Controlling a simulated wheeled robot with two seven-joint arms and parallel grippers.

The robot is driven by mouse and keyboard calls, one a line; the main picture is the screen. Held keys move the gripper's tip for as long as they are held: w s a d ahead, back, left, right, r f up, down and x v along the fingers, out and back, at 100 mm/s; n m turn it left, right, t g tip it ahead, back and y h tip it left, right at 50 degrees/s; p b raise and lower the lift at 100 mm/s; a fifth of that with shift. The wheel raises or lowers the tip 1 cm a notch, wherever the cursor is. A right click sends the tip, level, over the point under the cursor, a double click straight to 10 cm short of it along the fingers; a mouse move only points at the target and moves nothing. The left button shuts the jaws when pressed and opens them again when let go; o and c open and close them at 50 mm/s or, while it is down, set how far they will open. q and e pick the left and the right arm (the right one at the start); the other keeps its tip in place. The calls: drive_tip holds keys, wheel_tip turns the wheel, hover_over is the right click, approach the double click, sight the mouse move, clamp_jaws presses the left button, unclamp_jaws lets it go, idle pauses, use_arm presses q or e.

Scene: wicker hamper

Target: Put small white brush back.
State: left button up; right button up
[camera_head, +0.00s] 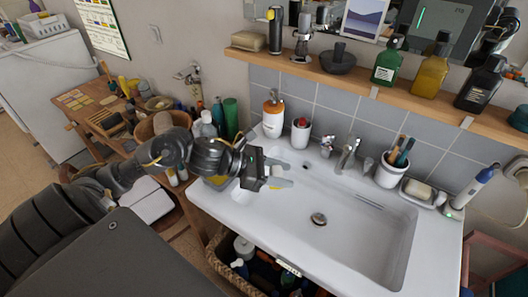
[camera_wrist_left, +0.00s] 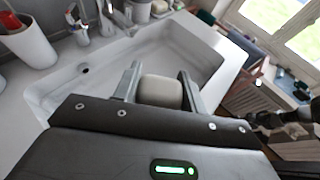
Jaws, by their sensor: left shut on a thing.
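My left gripper (camera_head: 279,174) is over the left part of the white sink, its fingers pointing right. In the left wrist view, the left gripper (camera_wrist_left: 160,84) is shut on a pale, rounded, block-like thing, which I take to be the small white brush (camera_wrist_left: 160,92). Its bristles and far end do not show, and the head view hardly shows it between the fingers. A wicker hamper (camera_head: 222,266) stands below the sink's front edge, with bottles and other things in it. My right gripper is not in view.
The sink (camera_head: 330,205) has a clear basin. A wooden shelf (camera_head: 400,92) with bottles hangs above. A cluttered wooden table (camera_head: 85,125) is left.

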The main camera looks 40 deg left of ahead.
use_arm(q)
drive_tip(key=w+a+n+t+y, duration=0.1)
drive_tip(key=a+n+t+y, duration=0.1)
drive_tip(key=a+n+y, duration=0.3)
drive_tip(key=w+a+r+n+t+y, duration=0.1)
drive_tip(key=a+n+y, duration=0.4)
drive_tip(key=a, duration=0.7)
drive_tip(key=shift+w+a+n+t+y+b, duration=0.4)
drive_tip(key=shift+w+t+b, duration=0.05)
drive_tip(key=shift+t, duration=0.65)
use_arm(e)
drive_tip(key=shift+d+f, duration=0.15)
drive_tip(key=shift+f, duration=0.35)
